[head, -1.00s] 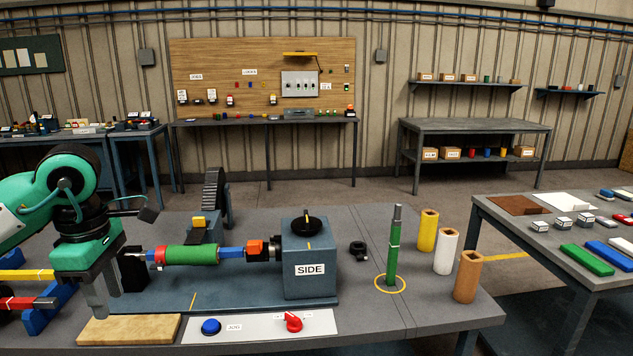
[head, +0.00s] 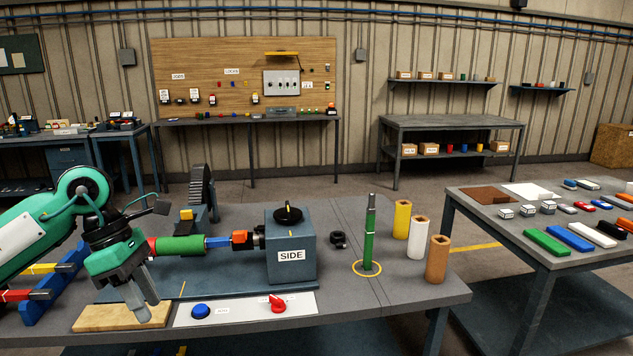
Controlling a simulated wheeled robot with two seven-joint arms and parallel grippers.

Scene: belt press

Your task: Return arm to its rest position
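My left gripper (head: 143,300) is at the left of the head view, pointing down over the right part of a tan wooden board (head: 100,318). Its fingers look close together, but from this side I cannot tell whether they are open or shut. My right gripper is not in view.
A panel (head: 245,309) with a blue button (head: 200,311) and red knob (head: 278,304) lies right of the gripper. A green post (head: 369,235) stands in a yellow ring. Yellow, white and brown tubes (head: 437,260) stand farther right. A second table (head: 480,205) holds coloured blocks.

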